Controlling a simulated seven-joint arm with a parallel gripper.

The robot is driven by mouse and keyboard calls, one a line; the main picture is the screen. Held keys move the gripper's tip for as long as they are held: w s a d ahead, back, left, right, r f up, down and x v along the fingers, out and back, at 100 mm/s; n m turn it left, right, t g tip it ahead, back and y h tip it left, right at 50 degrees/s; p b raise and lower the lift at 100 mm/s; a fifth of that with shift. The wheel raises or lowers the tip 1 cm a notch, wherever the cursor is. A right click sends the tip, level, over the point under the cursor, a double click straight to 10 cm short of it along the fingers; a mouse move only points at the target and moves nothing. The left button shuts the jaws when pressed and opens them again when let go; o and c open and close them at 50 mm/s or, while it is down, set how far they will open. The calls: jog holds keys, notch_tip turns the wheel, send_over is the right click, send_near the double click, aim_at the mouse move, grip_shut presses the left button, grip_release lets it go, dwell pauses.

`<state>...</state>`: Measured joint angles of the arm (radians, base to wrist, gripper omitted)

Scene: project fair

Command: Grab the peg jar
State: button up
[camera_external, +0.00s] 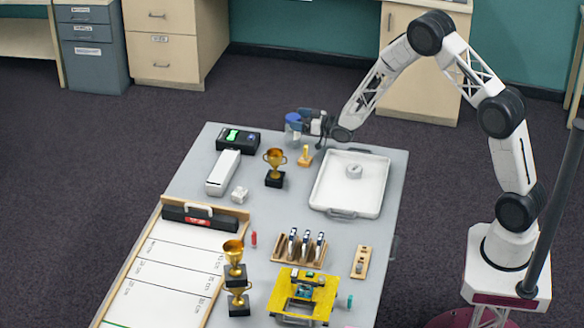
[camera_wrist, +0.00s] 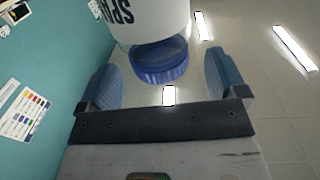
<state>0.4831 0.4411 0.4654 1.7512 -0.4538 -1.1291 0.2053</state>
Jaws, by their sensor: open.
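In the wrist view, a white jar (camera_wrist: 150,20) with dark lettering and a blue lid (camera_wrist: 160,64) shows at the top middle, lid end toward me. Only part of the lettering is visible, and the jar runs out of the frame. I take it to be the peg jar. My gripper (camera_wrist: 160,72) is open, with one blue finger on each side of the lid and gaps visible between.
The grey table (camera_external: 395,200) holds a white tray (camera_external: 335,203), gold trophies (camera_external: 275,168), a tool rack (camera_external: 298,250), a yellow stand (camera_external: 303,290) and a black box (camera_external: 238,140). Cabinets (camera_external: 165,40) stand behind. The wrist view also shows a teal wall (camera_wrist: 60,60) and ceiling lights.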

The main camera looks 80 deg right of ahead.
aim_at(292, 119)
jog(key=shift+w+f, duration=0.2)
jog(key=shift+f, duration=0.2)
jog(key=shift+w+d, duration=0.1)
jog(key=shift+w, duration=1.2)
jog(key=c, duration=1.3)
jog(key=shift+o, duration=0.2)
jog(key=shift+r, duration=0.2)
jog(key=shift+r, duration=0.75)
notch_tip(292, 119, up, 2)
jog(key=s+a, duration=0.3)
jog(key=s, duration=0.4)
jog(key=s+a+r, duration=0.1)
jog(key=s+a, duration=0.2)
jog(key=s, duration=0.4)
jog(key=shift+s, duration=0.4)
jog(key=shift+r, duration=0.1)
